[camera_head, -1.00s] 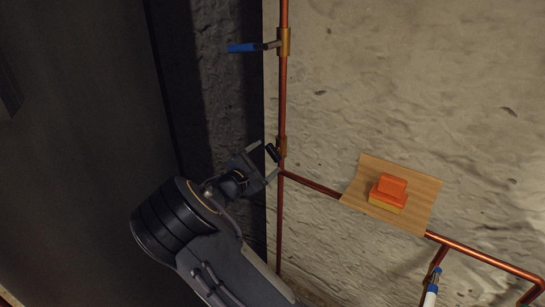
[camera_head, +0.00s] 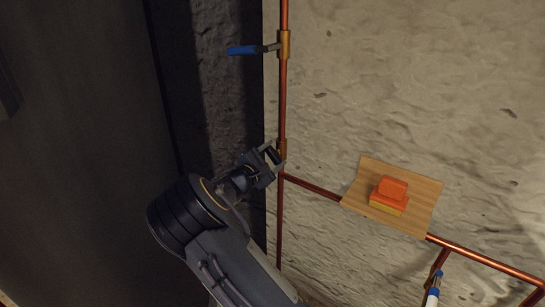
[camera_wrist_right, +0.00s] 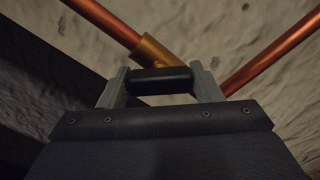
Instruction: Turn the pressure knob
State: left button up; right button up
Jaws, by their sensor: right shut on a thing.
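The black pressure knob (camera_wrist_right: 160,81) sits on a brass fitting (camera_wrist_right: 150,54) where the copper pipes meet. In the right wrist view it lies between the two grey fingers of my right gripper (camera_wrist_right: 163,88), which is shut on it. In the head view my right gripper (camera_head: 271,157) is at the brass fitting (camera_head: 282,150) on the upright pipe, and its fingers mostly cover the knob. My left gripper is not in view.
A blue-handled valve (camera_head: 243,49) is higher on the upright copper pipe (camera_head: 283,100). A wooden board (camera_head: 421,200) with an orange and yellow block (camera_head: 390,192) is to the right, by the sloping pipe (camera_head: 480,256). A blue and white item (camera_head: 433,293) is at the lower right. Rough stone walls stand behind.

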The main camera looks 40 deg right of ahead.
jog(key=shift+r+n+p, duration=0.2)
jog(key=shift+n+p, duration=0.4)
jog(key=shift+p, duration=0.35)
jog(key=n+p, duration=0.8)
jog(key=p, duration=0.2)
jog(key=shift+n, duration=0.4)
jog(key=shift+f+n+p, duration=0.2)
jog(key=shift+n+p, duration=1.05)
jog(key=shift+n, duration=0.45)
jog(key=o, duration=1)
jog(key=shift+c, duration=0.2)
jog(key=shift+a, duration=0.1)
jog(key=v, duration=0.7)
jog(key=shift+a, duration=0.35)
jog(key=shift+s, duration=0.2)
